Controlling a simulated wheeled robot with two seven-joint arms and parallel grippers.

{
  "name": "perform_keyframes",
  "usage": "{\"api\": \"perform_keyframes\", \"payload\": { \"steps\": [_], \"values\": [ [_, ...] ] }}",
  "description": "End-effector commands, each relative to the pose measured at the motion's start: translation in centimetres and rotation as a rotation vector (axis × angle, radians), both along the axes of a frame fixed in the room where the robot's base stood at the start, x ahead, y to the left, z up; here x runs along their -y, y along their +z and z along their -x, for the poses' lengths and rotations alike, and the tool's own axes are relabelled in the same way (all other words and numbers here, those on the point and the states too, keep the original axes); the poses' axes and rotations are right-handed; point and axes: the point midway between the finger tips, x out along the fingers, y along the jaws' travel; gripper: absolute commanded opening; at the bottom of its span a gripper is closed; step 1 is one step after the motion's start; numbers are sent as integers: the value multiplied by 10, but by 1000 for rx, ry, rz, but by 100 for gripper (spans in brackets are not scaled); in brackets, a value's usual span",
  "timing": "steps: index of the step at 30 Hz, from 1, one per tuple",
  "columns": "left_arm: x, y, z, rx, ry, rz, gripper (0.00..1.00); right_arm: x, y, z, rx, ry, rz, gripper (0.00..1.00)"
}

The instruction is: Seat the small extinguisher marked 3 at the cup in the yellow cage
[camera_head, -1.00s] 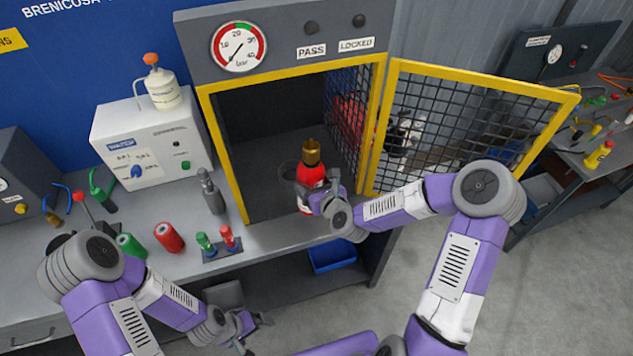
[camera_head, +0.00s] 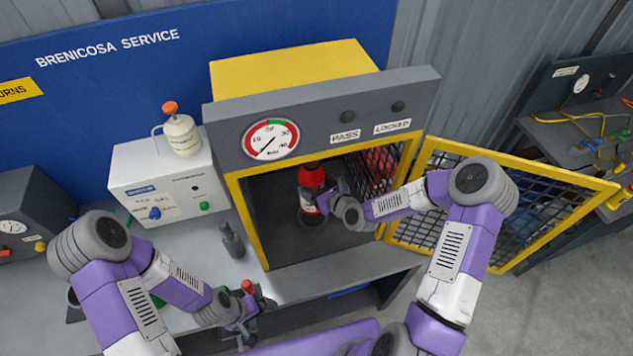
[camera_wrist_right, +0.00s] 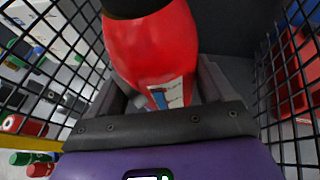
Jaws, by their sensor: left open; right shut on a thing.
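The small red extinguisher (camera_head: 309,178) is upright inside the yellow cage (camera_head: 262,225), held by my right gripper (camera_head: 325,198). In the right wrist view its red body (camera_wrist_right: 150,50) fills the space between the fingers (camera_wrist_right: 165,95); a label shows, but no 3 can be read. A dark round spot (camera_head: 312,222), seemingly the cup, lies on the cage floor just below the extinguisher's base. Whether the base touches it I cannot tell. My left gripper (camera_head: 258,308) is open and empty by the bench's front edge.
The cage's mesh door (camera_head: 500,205) stands open to the right. A gauge panel (camera_head: 270,138) tops the opening. A grey cylinder (camera_head: 231,240) stands left of the cage, beside a white box (camera_head: 165,180). Mesh walls flank my right gripper closely. A red-topped item (camera_head: 248,287) is near my left gripper.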

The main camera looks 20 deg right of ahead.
Motion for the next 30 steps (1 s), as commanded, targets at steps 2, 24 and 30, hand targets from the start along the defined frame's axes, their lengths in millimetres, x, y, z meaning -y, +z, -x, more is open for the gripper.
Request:
{"api": "perform_keyframes", "payload": {
  "steps": [2,24,30],
  "values": [
    [0,-1,0,-1,0,0,100,-1,4,-3,15,1,0,0],
    [0,-17,0,0,0,0,100,-1,-20,-3,16,1,-1,0],
    [0,-22,0,0,0,0,100,-2,-28,-3,16,1,-1,0]
  ]
}}
